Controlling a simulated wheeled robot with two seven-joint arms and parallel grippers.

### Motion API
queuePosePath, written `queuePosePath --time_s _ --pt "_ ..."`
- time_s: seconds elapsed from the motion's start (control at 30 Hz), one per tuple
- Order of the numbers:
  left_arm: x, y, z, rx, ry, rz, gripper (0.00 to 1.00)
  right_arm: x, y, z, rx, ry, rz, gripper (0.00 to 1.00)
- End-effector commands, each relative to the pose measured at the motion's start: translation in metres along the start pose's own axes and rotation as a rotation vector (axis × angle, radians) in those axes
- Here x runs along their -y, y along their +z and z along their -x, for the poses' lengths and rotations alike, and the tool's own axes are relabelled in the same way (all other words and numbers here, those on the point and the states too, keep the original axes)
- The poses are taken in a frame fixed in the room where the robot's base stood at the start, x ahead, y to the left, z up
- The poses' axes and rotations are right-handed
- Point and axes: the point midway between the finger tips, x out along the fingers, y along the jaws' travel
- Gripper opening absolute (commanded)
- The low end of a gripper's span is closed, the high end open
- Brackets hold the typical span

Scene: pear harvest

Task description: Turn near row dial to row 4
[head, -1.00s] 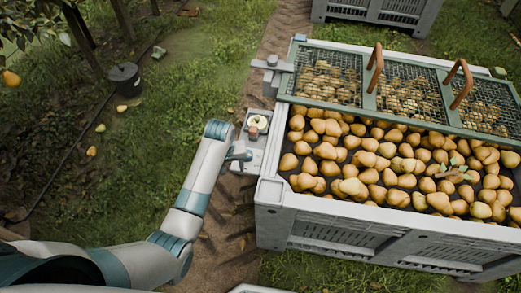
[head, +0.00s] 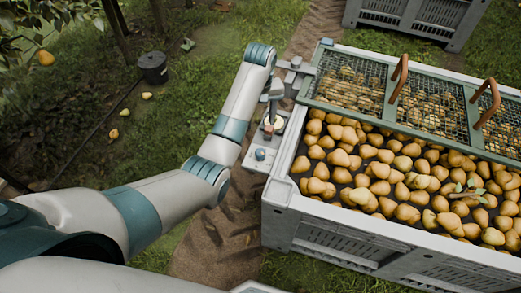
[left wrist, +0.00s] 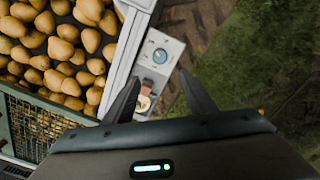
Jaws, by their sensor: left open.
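A pale control panel (head: 252,163) is fixed to the left side of the pear crate. The near dial (head: 260,154), a small blue-grey knob, sits on its near part; in the left wrist view this dial (left wrist: 160,54) has a pale face with a blue centre. A second, cream dial (head: 279,123) and a reddish block (head: 268,132) sit farther along the panel. My left gripper (head: 273,103) is over the far part of the panel. In the left wrist view its fingers (left wrist: 160,75) are open and empty, with the near dial beyond the tips. The dial's setting is unreadable. My right gripper is out of view.
The grey crate (head: 360,237) full of pears stands right of the panel. A green mesh lid (head: 378,113) with brown handles covers its far part. A second crate (head: 412,22) is behind. A dark bucket (head: 153,68) and fallen pears lie on the grass at left.

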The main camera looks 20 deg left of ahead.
Motion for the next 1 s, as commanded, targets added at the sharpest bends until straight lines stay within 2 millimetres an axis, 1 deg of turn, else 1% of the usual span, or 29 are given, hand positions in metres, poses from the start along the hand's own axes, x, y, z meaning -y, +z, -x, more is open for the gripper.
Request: queuePosePath --time_s 0.17,0.3,0.33,0.4,0.47,0.83,1.0 --pt "0.0 0.001 -0.013 0.002 -0.002 0.0 0.51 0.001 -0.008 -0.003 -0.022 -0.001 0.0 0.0" --pt "0.001 0.001 -0.031 0.002 -0.002 -0.001 0.51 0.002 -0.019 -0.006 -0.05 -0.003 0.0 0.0" --pt "0.001 0.001 -0.034 0.003 -0.003 -0.001 0.51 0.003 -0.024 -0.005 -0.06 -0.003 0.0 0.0" --pt "0.001 0.001 -0.044 0.003 -0.003 -0.001 0.51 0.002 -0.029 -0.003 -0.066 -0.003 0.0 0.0" --pt "0.001 0.001 -0.055 0.003 -0.003 -0.001 0.51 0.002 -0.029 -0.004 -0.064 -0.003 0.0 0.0" --pt "0.001 0.001 -0.122 0.003 -0.002 0.0 0.51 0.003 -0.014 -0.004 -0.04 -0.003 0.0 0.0" --pt "0.001 0.001 -0.149 0.002 -0.002 0.0 0.51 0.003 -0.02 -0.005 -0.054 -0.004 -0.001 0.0"
